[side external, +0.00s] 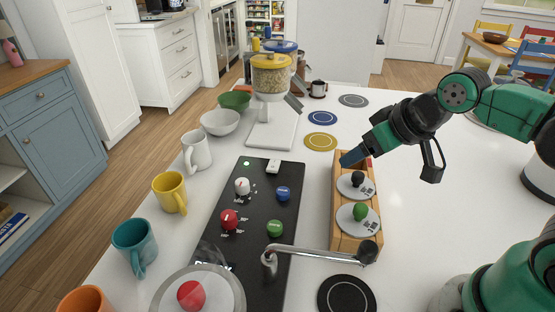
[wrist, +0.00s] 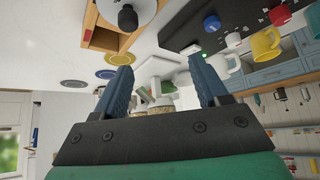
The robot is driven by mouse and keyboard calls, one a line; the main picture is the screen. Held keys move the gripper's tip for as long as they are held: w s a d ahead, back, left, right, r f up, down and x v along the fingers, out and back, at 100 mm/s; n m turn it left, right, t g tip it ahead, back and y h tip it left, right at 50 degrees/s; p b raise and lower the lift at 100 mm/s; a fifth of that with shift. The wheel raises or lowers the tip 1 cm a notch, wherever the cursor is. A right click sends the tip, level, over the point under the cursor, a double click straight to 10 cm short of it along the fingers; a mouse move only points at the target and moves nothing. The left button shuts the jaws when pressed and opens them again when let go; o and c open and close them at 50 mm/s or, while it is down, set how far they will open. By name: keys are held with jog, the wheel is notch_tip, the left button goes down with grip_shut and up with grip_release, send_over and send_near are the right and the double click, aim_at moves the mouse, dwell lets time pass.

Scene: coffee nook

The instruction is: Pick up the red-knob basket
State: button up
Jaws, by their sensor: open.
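A red knob (side external: 190,295) tops a round pale disc under a clear, glassy rim at the bottom edge of the side view. It is the only loose-looking red-knobbed round piece I see, and it is partly cut off. My gripper (side external: 352,158) is over the far end of a wooden rack (side external: 372,243), well away from that knob. In the wrist view my gripper (wrist: 158,75) has its two blue fingers spread, with nothing between them. The rack holds a grey disc with a black knob (side external: 358,179) and one with a green knob (side external: 361,211). The rack's far end is partly hidden and shows a red patch.
A black panel (side external: 255,200) with coloured knobs lies left of the rack. A metal lever (side external: 320,254) crosses in front of it. Mugs line the left edge, including a yellow mug (side external: 170,192). A grain-filled dispenser (side external: 271,85) stands behind. The counter right of the rack is clear.

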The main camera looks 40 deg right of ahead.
notch_tip(320, 180, up, 7)
jog(key=n+g+y, duration=0.1)
jog(key=n+y, duration=1.1)
jog(key=n, duration=0.1)
send_over(194, 291)
jog(key=s+d, duration=0.1)
jog(key=d, duration=0.2)
notch_tip(194, 291, down, 4)
jog(key=shift+s+a, duration=0.1)
jog(key=shift+a, duration=0.05)
jog(key=shift+f, duration=0.55)
jog(key=shift+x, duration=2.75)
grip_shut()
